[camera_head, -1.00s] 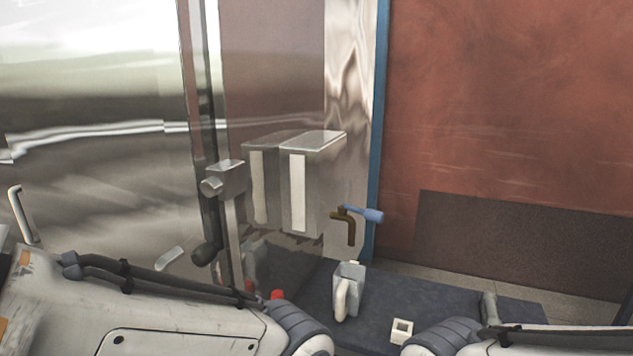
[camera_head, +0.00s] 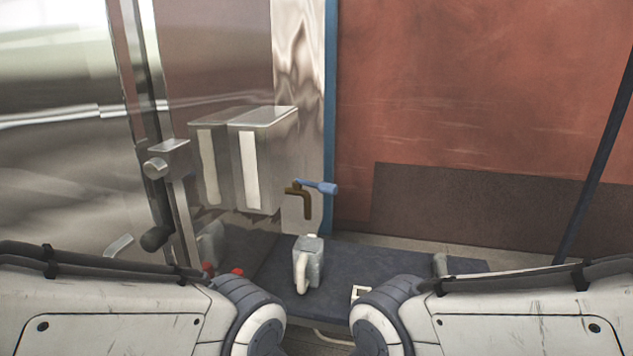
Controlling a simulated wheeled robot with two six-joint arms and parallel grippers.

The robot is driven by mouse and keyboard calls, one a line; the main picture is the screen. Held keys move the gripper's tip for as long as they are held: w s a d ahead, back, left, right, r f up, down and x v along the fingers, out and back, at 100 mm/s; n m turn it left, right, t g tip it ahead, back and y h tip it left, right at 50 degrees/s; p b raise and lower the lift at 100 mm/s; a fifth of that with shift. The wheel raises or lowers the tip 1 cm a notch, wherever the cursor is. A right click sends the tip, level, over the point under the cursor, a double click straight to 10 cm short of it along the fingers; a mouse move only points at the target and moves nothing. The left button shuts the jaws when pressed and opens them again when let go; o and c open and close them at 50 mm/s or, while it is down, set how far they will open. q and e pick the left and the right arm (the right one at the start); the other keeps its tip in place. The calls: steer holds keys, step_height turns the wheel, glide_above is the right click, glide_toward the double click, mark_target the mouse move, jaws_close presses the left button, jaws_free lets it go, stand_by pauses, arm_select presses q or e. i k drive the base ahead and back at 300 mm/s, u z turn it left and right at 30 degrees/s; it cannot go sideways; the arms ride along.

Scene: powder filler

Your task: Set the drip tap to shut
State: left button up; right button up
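The drip tap (camera_head: 306,202) is a brown bent spout low on the steel machine, at the right side of a metal box. Its blue lever (camera_head: 318,186) points to the right, roughly level. A grey jug (camera_head: 308,263) with a pale handle stands on the dark bench below the tap. My two arms come in from the lower left and lower right, and their near links fill the bottom corners. Neither gripper shows in the picture. Nothing touches the tap or its lever.
The metal box (camera_head: 265,165) with a white strip is on the polished steel wall. A lever with a dark knob (camera_head: 155,238) hangs left of it. A small white block (camera_head: 361,292) and a red object (camera_head: 237,271) are on the dark bench (camera_head: 400,270). A dark pole (camera_head: 598,165) rises at the right.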

mark_target(326, 188)
steer(key=k, duration=0.6)
steer(key=z, duration=0.5)
steer(key=i, duration=1.5)
steer(key=u, duration=0.4)
